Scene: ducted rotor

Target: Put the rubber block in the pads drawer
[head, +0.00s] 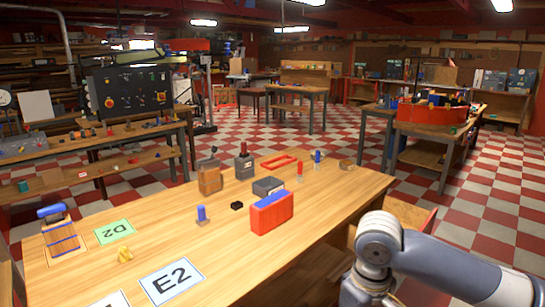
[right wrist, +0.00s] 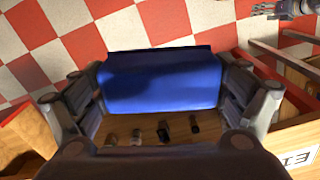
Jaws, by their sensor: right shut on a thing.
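My right gripper (right wrist: 160,82) is shut on a blue block (right wrist: 160,85), which I take to be the rubber block. It holds the block crosswise between its fingers. Below the block in the right wrist view is a wooden surface (right wrist: 150,130) with several small dark items on it. It looks like the inside of an open drawer, but I cannot tell which drawer. In the head view my right arm is at the lower right, and its gripper is out of frame. A grey gripper, apparently my left (right wrist: 285,9), shows at the top right of the wrist view, too small to read.
A white label (right wrist: 297,160), seemingly E1, is at the wrist view's lower right. Checkered floor lies beyond.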

